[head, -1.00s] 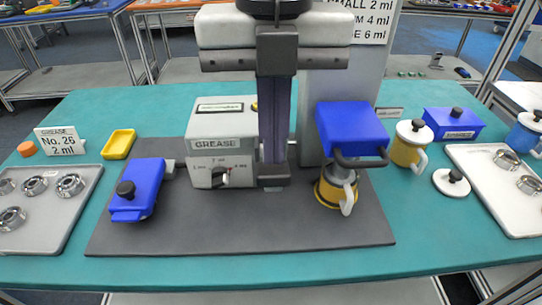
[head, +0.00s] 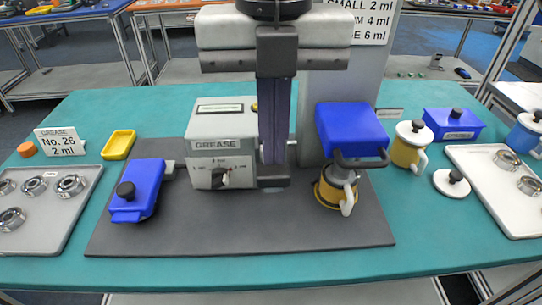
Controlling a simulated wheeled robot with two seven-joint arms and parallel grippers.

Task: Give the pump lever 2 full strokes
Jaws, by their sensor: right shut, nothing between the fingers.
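The grey pump box (head: 222,145), marked GREASE, stands on the dark mat, with a dial (head: 221,177) on its front. To its right, a blue block (head: 352,128) with a dark bar handle (head: 362,163) sits above a yellow cup (head: 335,192). I cannot tell whether that handle is the pump lever; part of the pump is hidden behind my right gripper. My left gripper is not in view.
A blue case with a black knob (head: 138,190) lies on the mat's left. A grey tray (head: 48,225) with bearings and a yellow dish (head: 118,145) are further left. A yellow mug (head: 408,148), white lid (head: 452,183) and white tray (head: 485,170) stand right. The mat's front is clear.

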